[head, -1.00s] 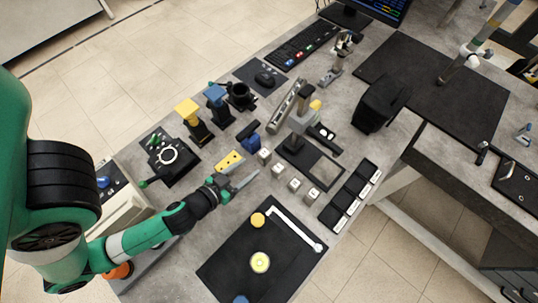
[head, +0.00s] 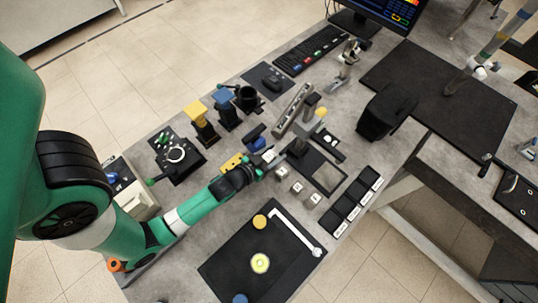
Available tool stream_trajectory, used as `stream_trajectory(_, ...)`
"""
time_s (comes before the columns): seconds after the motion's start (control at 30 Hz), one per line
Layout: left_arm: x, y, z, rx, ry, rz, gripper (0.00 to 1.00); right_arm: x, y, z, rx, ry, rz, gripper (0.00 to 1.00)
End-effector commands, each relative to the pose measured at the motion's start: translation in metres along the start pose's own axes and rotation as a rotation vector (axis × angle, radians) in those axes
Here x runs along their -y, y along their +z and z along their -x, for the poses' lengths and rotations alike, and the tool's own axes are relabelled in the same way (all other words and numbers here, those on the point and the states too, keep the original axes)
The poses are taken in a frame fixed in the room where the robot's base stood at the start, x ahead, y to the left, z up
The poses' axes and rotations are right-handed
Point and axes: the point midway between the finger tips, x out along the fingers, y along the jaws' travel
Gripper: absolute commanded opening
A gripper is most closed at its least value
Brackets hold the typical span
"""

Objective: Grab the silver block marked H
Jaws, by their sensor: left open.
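Several small silver blocks stand in a diagonal row at the middle of the table in the head view. The farthest block (head: 268,156) is at my left gripper (head: 269,161). The others are a second block (head: 281,172), a third block (head: 296,187) and a nearest block (head: 312,201). The letters on the tops are too small to read, so I cannot tell which is H. My left gripper is open, its fingers at the farthest block. I cannot tell whether that block is between them. My right gripper is not in view.
A black tray with compartments (head: 345,207) lies right of the blocks. A dark mat (head: 235,262) with yellow discs lies in front. A grey stand (head: 300,147) and a yellow piece (head: 232,162) are close to the gripper. A black box (head: 385,112) stands behind.

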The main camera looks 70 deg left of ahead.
Motion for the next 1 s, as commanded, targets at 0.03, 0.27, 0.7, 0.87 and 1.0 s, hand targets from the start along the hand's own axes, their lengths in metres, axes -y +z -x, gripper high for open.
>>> stream_trajectory(0.03, 0.0001, -0.0002, -0.0011, 0.0, 0.0, 0.0, 0.57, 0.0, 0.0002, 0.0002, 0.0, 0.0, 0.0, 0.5)
stream_trajectory(0.27, -0.0001, -0.0002, -0.0004, 0.0, 0.0, 0.0, 0.43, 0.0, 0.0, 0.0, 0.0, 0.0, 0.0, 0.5)
stream_trajectory(0.7, -0.0002, -0.0008, -0.0002, -0.001, 0.0, 0.0, 0.0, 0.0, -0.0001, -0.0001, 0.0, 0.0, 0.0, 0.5)
stream_trajectory(0.87, -0.0002, -0.0011, -0.0001, -0.002, 0.0, 0.0, 0.0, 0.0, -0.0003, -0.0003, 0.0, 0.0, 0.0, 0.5)
stream_trajectory(1.0, -0.0004, -0.0066, 0.0021, -0.002, 0.001, 0.0, 0.0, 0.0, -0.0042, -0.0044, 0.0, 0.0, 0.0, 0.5)
